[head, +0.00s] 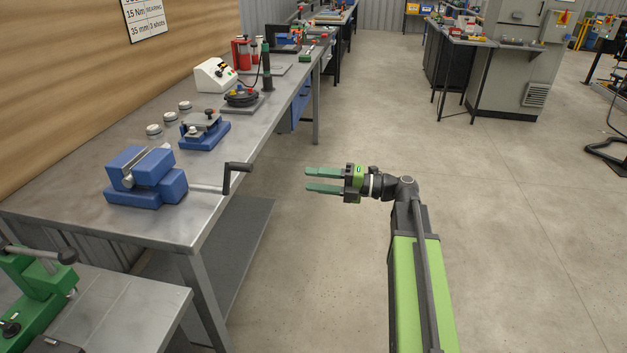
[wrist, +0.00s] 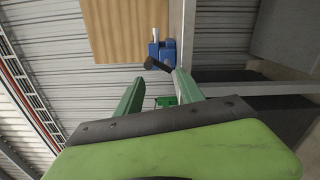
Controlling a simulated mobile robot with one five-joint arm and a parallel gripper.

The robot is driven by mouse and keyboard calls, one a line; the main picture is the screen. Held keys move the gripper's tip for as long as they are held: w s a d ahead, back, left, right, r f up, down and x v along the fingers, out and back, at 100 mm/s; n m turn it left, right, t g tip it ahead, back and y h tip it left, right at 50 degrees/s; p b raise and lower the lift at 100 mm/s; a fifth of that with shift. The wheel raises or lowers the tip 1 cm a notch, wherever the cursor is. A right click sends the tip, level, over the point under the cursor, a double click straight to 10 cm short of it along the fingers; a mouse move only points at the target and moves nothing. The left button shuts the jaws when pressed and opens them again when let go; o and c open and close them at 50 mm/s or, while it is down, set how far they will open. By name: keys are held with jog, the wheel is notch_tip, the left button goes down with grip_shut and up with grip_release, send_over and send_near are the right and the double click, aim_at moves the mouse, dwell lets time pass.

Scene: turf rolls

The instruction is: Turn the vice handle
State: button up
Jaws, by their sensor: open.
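A blue vice (head: 148,178) sits on the metal bench near its front end. Its dark crank handle (head: 230,178) sticks out to the right past the bench edge on a thin rod, with the grip pointing toward the right. My gripper (head: 308,180) is open and empty, with green fingers pointing left. It is over the floor, to the right of the handle and apart from it. In the wrist view the blue vice (wrist: 162,52) and its dark handle (wrist: 157,64) show beyond the open fingers (wrist: 158,90).
The metal bench (head: 85,205) carries a smaller blue fixture (head: 205,130), round pieces and a white device (head: 215,75) farther back. A green machine (head: 35,290) stands on a nearer table at lower left. The floor (head: 330,280) around my arm is clear.

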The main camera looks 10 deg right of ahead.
jog(key=v, duration=1.7)
jog(key=shift+d, duration=0.25)
jog(key=shift+c, duration=0.2)
